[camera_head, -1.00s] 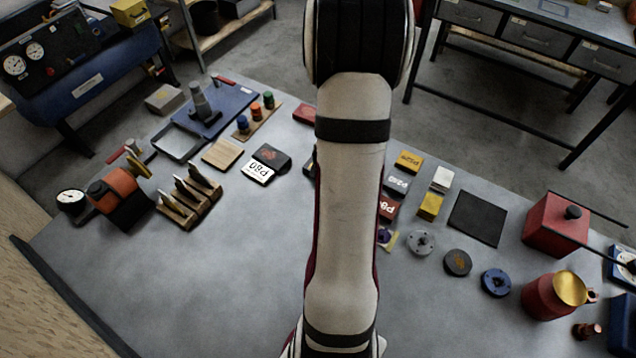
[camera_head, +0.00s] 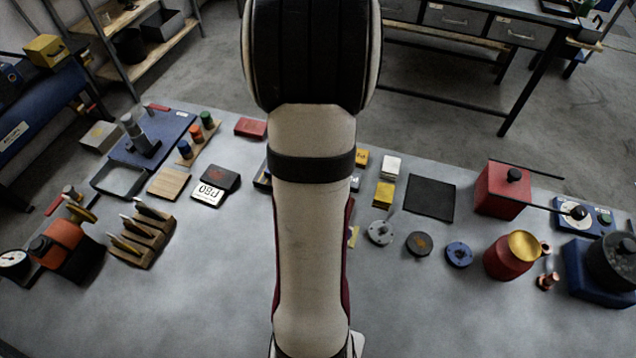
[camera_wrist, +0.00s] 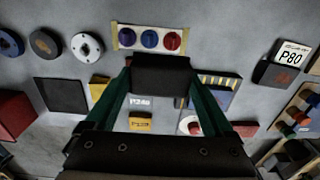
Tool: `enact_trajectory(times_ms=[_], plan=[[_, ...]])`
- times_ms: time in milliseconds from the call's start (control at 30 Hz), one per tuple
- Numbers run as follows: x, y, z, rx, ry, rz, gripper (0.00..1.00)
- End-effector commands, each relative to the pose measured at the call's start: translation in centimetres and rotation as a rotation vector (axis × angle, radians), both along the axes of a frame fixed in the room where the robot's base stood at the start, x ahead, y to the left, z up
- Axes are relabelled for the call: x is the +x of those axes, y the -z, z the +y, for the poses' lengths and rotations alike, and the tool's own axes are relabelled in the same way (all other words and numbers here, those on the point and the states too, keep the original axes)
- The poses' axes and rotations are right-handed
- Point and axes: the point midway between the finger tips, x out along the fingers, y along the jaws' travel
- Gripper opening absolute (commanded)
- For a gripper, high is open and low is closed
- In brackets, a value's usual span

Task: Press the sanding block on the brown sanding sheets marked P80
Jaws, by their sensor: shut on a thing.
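My gripper (camera_wrist: 160,82) is shut on a dark block, the sanding block (camera_wrist: 160,72), held between its green fingers in the wrist view. The arm hides the gripper and block in the head view. A dark pad (camera_head: 220,178) with a reddish mark and a white card reading P80 (camera_head: 208,193) lies left of my arm. In the wrist view this pad (camera_wrist: 276,74) and its card (camera_wrist: 291,53) are at the right, well apart from the held block. I cannot tell whether its dark surface is brown sheet.
Near the gripper lie a strip with three discs (camera_wrist: 126,37), a P240 pack (camera_wrist: 139,102) and a yellow pack (camera_wrist: 140,123). A wooden rack (camera_head: 142,238), a wooden square (camera_head: 170,184) and a red box (camera_head: 250,128) surround the P80 pad. The front surface is largely clear.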

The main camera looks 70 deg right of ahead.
Motion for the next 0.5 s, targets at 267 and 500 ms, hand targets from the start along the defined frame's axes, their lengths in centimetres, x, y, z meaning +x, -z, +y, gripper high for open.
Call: enact_trajectory(times_ms=[267,500], plan=[[-3.6,2.1,-4.7,0.001,0.004,0.000,0.43],[-3.8,5.2,-4.8,0.003,0.001,0.001,0.43]])
